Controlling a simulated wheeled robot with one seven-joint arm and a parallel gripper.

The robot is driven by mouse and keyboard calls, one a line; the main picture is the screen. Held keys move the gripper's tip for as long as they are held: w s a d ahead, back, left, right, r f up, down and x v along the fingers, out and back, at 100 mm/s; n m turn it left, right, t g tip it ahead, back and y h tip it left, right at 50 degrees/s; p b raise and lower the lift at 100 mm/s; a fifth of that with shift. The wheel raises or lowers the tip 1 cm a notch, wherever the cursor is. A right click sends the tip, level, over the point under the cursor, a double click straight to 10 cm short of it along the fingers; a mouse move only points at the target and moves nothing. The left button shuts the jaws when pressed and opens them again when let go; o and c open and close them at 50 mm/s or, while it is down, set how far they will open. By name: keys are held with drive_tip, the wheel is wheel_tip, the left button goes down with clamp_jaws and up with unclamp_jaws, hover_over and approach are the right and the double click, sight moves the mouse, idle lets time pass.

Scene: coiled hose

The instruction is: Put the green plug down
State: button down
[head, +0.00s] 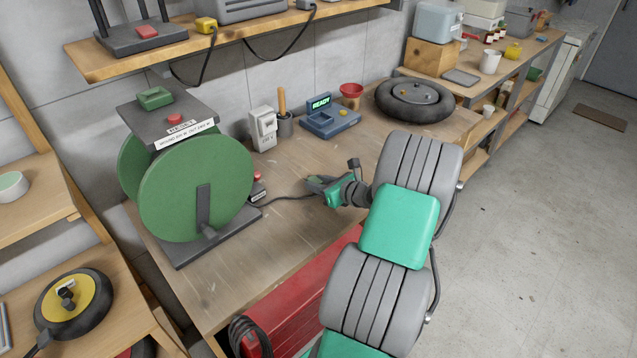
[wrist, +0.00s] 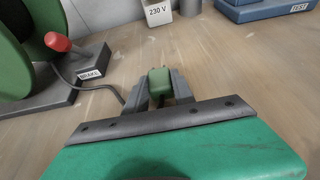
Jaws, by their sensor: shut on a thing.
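The green plug (wrist: 158,84) is between the two grey fingers of my gripper (wrist: 158,92) in the wrist view, with its pins pointing away from me. My gripper (head: 322,188) is shut on it, low over the middle of the wooden bench (head: 230,278). I cannot tell whether the plug touches the bench top. In the head view the plug is hard to tell apart from the green gripper.
A 230 V socket box (head: 263,128) stands behind the plug. The red brake lever (wrist: 60,42) is left. Bare bench surrounds the gripper.

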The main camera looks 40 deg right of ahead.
drive_tip(key=shift+f+b, duration=0.3)
drive_tip(key=shift+f, duration=0.3)
drive_tip(key=c, duration=1)
unclamp_jaws()
